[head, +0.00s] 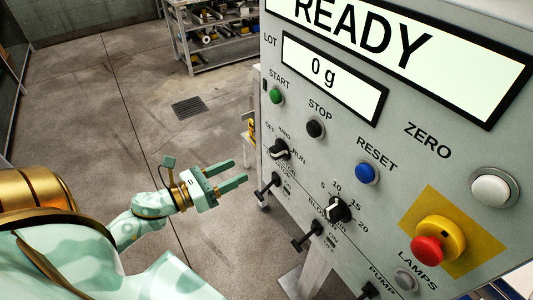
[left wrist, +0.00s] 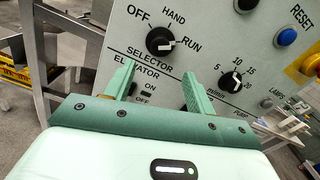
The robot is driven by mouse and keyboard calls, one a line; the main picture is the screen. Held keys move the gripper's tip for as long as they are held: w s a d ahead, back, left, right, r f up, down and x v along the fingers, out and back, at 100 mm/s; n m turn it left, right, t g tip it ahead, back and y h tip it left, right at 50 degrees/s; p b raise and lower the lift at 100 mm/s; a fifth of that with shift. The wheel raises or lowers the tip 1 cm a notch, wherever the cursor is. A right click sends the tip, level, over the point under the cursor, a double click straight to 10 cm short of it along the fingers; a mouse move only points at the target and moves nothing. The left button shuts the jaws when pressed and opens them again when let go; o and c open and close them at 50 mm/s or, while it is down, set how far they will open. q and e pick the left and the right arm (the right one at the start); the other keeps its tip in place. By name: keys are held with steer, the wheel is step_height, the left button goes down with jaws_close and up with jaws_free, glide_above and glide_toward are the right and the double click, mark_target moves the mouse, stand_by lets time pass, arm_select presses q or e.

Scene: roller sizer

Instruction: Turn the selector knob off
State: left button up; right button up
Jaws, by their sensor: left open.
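The selector knob (head: 279,150) is a round black knob on the grey panel, with OFF, HAND and RUN printed around it. It also shows in the left wrist view (left wrist: 160,41), where its white pointer mark is on the right, toward RUN. My left gripper (head: 240,171) is open and empty, to the left of the panel and a little below the knob in the head view. In the left wrist view its two green fingers (left wrist: 158,77) stand apart, with the knob above and between the tips. They appear clear of it. My right gripper is not in view.
Near the knob are the green START button (head: 276,96), black STOP button (head: 315,128), blue RESET button (head: 367,173) and a black numbered dial (head: 338,209). The elevator toggle (head: 268,185) sits just below. A red emergency button (head: 428,249) is lower right. Open floor lies left.

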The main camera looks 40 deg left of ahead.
mark_target(272, 154)
arm_select(q)
steer(key=p+x, duration=0.1)
steer(key=x, duration=0.9)
steer(key=shift+w+d, duration=0.15)
steer(key=shift+w, duration=0.1)
steer(key=c, duration=1)
